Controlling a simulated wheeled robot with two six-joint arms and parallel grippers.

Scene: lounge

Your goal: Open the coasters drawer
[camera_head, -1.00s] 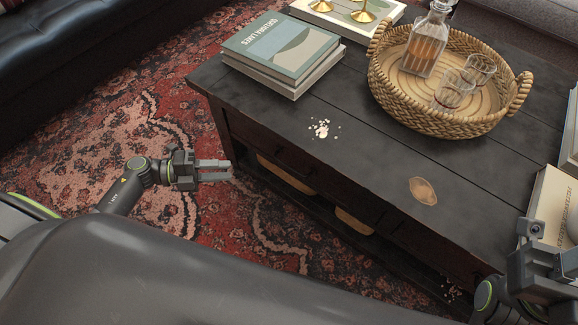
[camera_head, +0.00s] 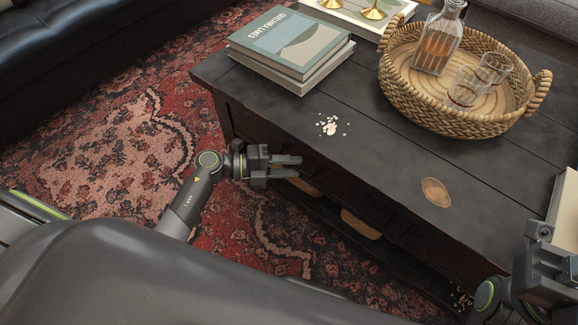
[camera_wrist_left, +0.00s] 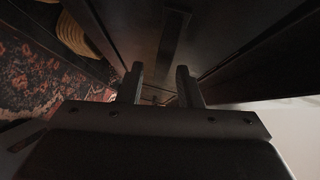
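The dark wooden coffee table (camera_head: 385,165) has drawer fronts below its top edge, seen at a steep angle in the head view. I cannot read any label that marks the coasters drawer. My left gripper (camera_head: 299,167) is beside this front, near its left part. In the left wrist view, my left gripper (camera_wrist_left: 160,82) has its two fingers apart with nothing held between them. A dark drawer front (camera_wrist_left: 215,35) with a long bar-like handle (camera_wrist_left: 173,45) lies ahead of the fingers, apparently not gripped. My right gripper (camera_head: 545,262) is at the lower right, its fingers unclear.
The tabletop holds stacked books (camera_head: 290,50), a woven tray (camera_head: 440,118) with a decanter (camera_head: 438,42) and glasses, white crumbs (camera_head: 328,126) and a brown stain (camera_head: 435,192). A lower shelf holds woven items (camera_head: 360,223). A patterned rug (camera_head: 110,150) covers the floor left.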

